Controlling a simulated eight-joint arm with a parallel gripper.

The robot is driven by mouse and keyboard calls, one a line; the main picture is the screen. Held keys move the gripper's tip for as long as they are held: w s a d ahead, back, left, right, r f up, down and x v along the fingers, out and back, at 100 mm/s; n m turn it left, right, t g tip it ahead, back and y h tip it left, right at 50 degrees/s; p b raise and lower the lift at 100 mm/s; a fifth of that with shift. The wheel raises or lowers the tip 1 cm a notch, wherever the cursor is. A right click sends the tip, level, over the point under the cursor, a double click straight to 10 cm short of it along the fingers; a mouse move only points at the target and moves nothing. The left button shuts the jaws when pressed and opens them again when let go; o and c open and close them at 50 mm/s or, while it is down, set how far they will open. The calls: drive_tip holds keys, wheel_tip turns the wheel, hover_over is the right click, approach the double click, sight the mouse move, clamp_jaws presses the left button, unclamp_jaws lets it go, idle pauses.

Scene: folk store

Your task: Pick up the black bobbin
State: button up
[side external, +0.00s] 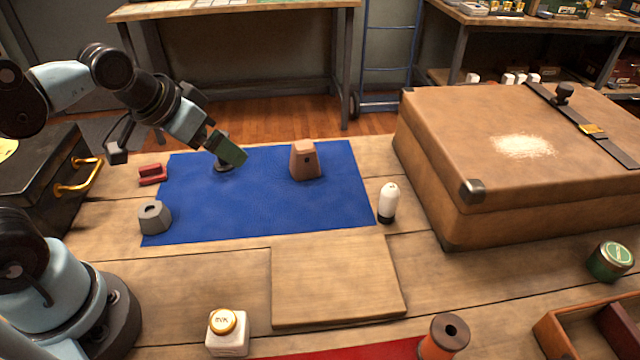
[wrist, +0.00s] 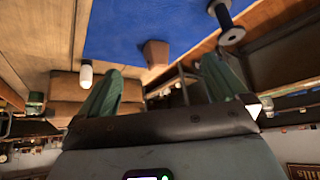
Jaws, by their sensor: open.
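The black bobbin (wrist: 229,24) shows in the wrist view as a dark spool with wide flanges, at the upper right by the edge of the blue mat (wrist: 125,30). In the side view the bobbin (side external: 222,168) stands on the left part of the blue mat (side external: 270,215), its upper part mostly hidden behind my gripper. My gripper (side external: 232,150) is open and empty, tilted down to the right, above and in front of the bobbin in that view. Its two green fingers (wrist: 160,88) are spread apart in the wrist view, with the bobbin outside the gap, above the right finger.
A brown tapered block (side external: 305,160) stands on the mat. A grey block (side external: 154,217) and a red piece (side external: 152,174) lie at its left edge. A white bottle with black base (side external: 388,203) stands at its right, by a large suitcase (side external: 440,150) with a black knob (side external: 565,93).

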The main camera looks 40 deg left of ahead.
drive_tip(key=shift+s+d+f, duration=0.2)
drive_tip(key=shift+s+f, duration=0.05)
drive_tip(key=shift+f, duration=0.15)
drive_tip(key=shift+c, duration=0.8)
drive_tip(key=shift+f, duration=0.1)
drive_tip(key=shift+c, duration=1.1)
drive_tip(key=c, duration=0.5)
